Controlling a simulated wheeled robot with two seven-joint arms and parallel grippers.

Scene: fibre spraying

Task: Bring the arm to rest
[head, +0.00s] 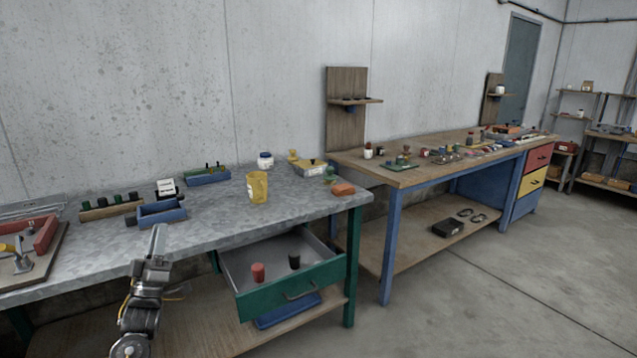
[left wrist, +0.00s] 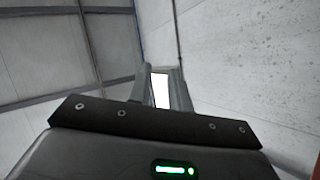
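My left gripper (head: 157,240) points upward in front of the galvanised table's front edge, with its arm coming from the bottom left. It looks empty in the head view. In the left wrist view its two fingers (left wrist: 162,82) stand a little apart, with a bright white patch in the gap and only wall and ceiling beyond. My right gripper is not in either view.
A green drawer (head: 292,293) stands open below, holding a red and a black piece. Bare floor (head: 480,300) lies to the right.

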